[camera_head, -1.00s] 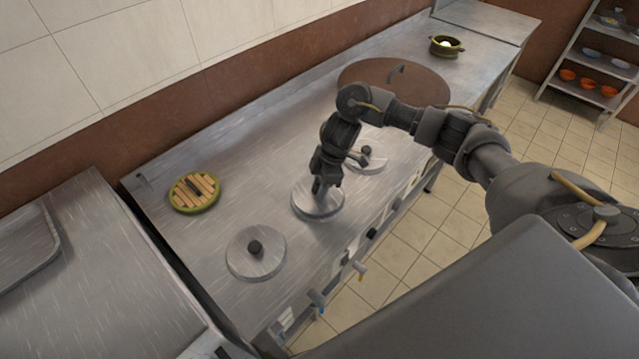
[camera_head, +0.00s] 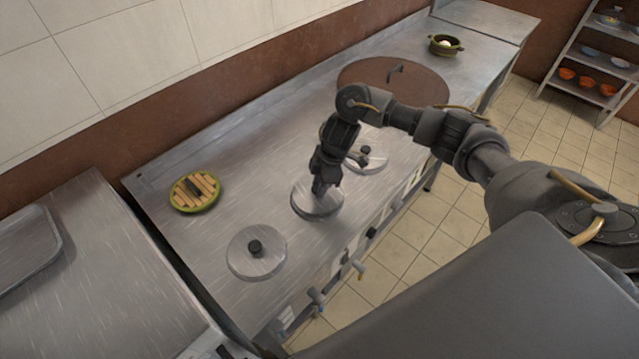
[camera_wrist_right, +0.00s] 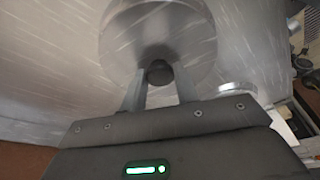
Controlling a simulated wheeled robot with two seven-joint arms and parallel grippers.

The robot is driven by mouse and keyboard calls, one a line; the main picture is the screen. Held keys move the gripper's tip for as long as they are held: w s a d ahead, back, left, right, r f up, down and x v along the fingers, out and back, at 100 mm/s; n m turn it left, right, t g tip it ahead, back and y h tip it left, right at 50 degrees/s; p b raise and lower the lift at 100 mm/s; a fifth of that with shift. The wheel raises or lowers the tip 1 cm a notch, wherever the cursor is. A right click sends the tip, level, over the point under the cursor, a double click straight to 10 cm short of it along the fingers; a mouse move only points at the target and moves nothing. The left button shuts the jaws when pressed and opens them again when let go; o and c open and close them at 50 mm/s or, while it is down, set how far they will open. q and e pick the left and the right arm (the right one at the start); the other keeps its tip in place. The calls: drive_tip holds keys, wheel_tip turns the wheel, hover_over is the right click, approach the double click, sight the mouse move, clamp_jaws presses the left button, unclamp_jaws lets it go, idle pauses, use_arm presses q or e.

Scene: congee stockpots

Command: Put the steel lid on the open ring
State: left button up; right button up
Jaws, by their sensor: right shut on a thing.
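The steel lid (camera_head: 304,204) is a round brushed disc at the middle of the metal counter, in line between two other knobbed lids. My right gripper (camera_head: 320,188) points down over it, shut on its knob. In the right wrist view the two fingers of that gripper (camera_wrist_right: 160,82) stand either side of the dark knob (camera_wrist_right: 160,72), with the lid (camera_wrist_right: 160,30) flat beyond it. The open ring is not visible; whether the lid rests on it or hangs just above cannot be told. My left gripper is not in view.
Knobbed steel lids stand to the left (camera_head: 256,262) and right (camera_head: 376,164) of the held lid. A round slatted bamboo piece (camera_head: 194,191) lies at the back left. A large brown lid (camera_head: 400,92) and a green pot (camera_head: 445,45) stand farther along. Taps (camera_head: 316,298) project from the front edge.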

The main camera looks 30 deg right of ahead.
sight(329, 190)
drive_tip(key=shift+f+b, duration=0.35)
drive_tip(key=shift+f, duration=0.3)
drive_tip(key=o, duration=0.7)
drive_tip(key=shift+o, duration=0.2)
drive_tip(key=shift+r, duration=0.15)
drive_tip(key=p+v, duration=1)
drive_tip(key=p, duration=0.1)
drive_tip(key=shift+d+r, duration=0.2)
drive_tip(key=shift+r, duration=0.15)
